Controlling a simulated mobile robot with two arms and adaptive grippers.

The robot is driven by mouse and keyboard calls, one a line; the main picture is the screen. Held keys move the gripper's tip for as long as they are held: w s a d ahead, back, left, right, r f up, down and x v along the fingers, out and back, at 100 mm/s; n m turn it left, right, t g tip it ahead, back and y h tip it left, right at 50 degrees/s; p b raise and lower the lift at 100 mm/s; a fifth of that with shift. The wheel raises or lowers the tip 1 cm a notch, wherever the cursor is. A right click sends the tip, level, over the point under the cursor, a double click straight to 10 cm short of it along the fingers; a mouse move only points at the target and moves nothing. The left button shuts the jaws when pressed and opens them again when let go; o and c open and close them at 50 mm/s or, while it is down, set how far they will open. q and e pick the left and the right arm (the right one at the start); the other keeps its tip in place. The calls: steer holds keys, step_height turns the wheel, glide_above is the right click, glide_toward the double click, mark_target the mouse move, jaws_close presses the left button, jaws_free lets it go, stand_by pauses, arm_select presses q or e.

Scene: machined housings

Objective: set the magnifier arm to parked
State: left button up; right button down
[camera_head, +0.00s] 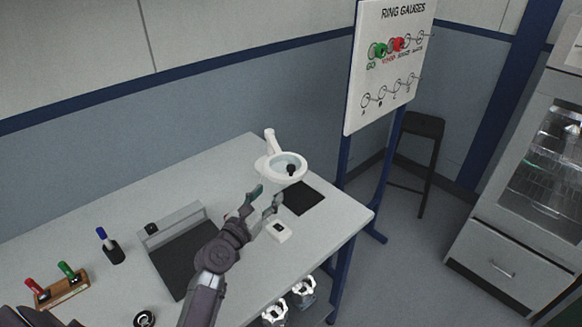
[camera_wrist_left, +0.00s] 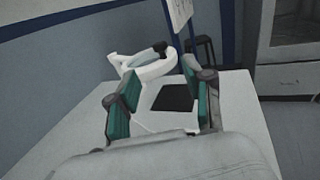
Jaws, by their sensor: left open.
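The magnifier arm is white with a ring-shaped head (camera_head: 281,167) around a lens, and stands at the far right part of the table. A black knob (camera_head: 291,169) sits on the near side of the ring. In the left wrist view the white ring (camera_wrist_left: 152,66) shows ahead, with the black knob (camera_wrist_left: 161,48) at its top right. My left gripper (camera_head: 264,197) is open and empty, just short of the ring and apart from it; its green-padded fingers frame the view in the left wrist view (camera_wrist_left: 160,105). My right gripper is not in view.
A black mat (camera_head: 305,198) lies under and right of the ring. A small white box (camera_head: 279,232) is near the table's front edge. A gauge board (camera_head: 390,90) stands behind the right end.

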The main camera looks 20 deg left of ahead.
mark_target(289, 170)
arm_select(q)
steer(key=w, duration=1.3)
steer(key=shift+w+d, duration=0.2)
steer(key=shift+w, duration=0.2)
jaws_close()
